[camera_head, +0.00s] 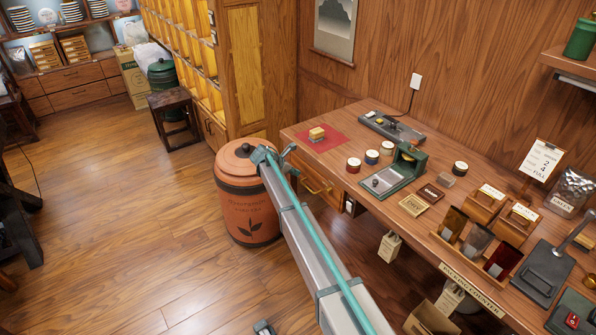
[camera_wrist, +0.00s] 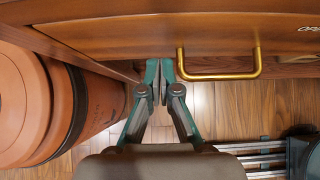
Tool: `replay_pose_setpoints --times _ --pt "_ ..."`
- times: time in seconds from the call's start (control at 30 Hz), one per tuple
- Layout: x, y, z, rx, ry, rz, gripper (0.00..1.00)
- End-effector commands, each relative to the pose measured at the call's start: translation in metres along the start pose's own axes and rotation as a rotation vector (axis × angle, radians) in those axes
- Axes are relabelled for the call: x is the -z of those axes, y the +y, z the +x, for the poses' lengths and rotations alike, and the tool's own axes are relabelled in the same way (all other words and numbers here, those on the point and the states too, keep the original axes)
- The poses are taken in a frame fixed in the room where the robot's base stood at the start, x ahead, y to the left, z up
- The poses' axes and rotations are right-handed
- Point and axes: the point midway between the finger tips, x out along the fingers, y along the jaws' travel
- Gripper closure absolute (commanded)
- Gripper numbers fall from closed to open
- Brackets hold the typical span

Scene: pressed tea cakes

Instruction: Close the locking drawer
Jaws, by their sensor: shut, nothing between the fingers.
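The wooden drawer front (camera_wrist: 130,40) fills the top of the wrist view, and the drawer (camera_head: 312,181) also shows under the counter's left end in the head view. Its brass bar handle (camera_wrist: 222,76) is to the right of my fingertips. My gripper (camera_wrist: 159,72) is shut and empty, its tips close to the lower part of the drawer front, just left of the handle. I cannot tell whether the tips touch the wood or how far the drawer stands out. My arm hides part of this area in the head view.
A terracotta-coloured canister (camera_head: 247,205) stands on the floor left of the drawer and shows close beside my gripper in the wrist view (camera_wrist: 95,105). The counter (camera_head: 335,165) holds tins, tea items and a green device (camera_head: 400,165). Open floor lies left.

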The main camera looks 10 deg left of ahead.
Motion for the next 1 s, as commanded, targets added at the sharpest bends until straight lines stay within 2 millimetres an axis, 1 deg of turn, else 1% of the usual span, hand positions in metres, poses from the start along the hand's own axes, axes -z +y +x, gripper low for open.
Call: replay_pose_setpoints --times 0.03,0.07,0.3,0.4,0.5,0.63,0.83,0.93,1.0 --pt "0.007 -0.002 -0.009 -0.001 0.002 -0.003 1.00" --pt "0.011 -0.002 -0.013 0.000 0.002 -0.003 1.00" --pt "0.013 -0.002 -0.063 -0.001 0.003 0.000 1.00" --pt "0.013 -0.002 -0.081 -0.001 0.003 0.000 1.00" --pt "0.013 -0.001 -0.095 -0.001 0.004 -0.001 1.00" --pt "0.011 -0.002 -0.106 0.001 0.004 0.000 1.00" --pt "0.011 -0.001 -0.111 0.001 0.005 0.025 1.00" --pt "0.012 0.000 -0.111 -0.002 0.008 0.108 1.00" --pt "0.016 -0.001 -0.111 -0.008 0.028 0.212 1.00"
